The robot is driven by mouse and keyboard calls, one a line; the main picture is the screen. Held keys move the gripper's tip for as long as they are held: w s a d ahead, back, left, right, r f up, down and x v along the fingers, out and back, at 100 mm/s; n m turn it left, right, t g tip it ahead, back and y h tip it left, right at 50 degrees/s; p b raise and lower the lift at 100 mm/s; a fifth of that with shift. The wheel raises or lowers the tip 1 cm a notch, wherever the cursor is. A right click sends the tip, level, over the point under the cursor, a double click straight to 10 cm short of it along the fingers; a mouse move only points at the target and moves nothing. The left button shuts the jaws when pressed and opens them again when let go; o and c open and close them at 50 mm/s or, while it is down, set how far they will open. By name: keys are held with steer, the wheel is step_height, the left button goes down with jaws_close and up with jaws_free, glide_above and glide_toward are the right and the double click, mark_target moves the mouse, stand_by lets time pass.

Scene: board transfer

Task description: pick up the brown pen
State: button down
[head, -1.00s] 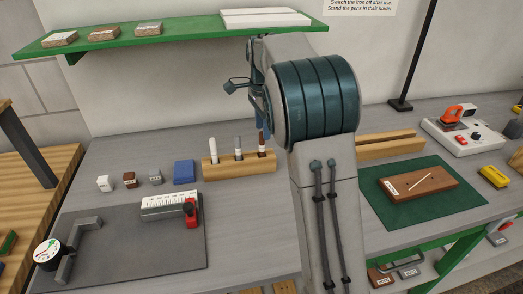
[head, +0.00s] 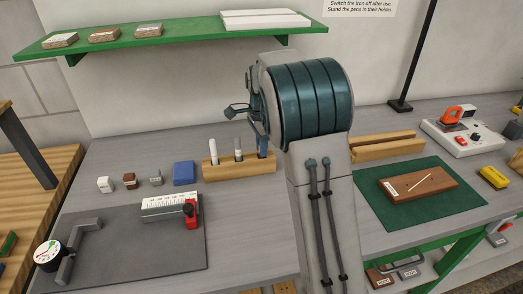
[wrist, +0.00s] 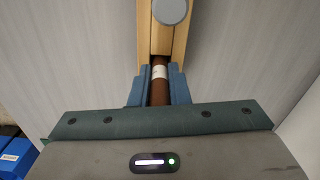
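The brown pen (wrist: 160,92) stands in the wooden pen holder (head: 225,171), at the holder's right end. In the wrist view it shows as a brown shaft with a pale band. My gripper (wrist: 160,82) has its two blue fingers on either side of the shaft. They look closed against it, with no clear gap. In the head view my gripper (head: 262,143) is down at the holder's right end and hides most of the pen. A white pen (head: 214,152) and a grey-topped pen (head: 238,150) stand to the left in the same holder.
A blue block (head: 184,172) and several small labelled blocks lie left of the holder. A grey mat (head: 120,240) with a gauge and a ruler block is in front. A green shelf (head: 160,35) hangs above. A green mat (head: 440,205) with a wooden board lies right of my arm.

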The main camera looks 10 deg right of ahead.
step_height(320, 180, up, 10)
steer(key=shift+r, duration=0.1)
stand_by(0.6)
stand_by(0.4)
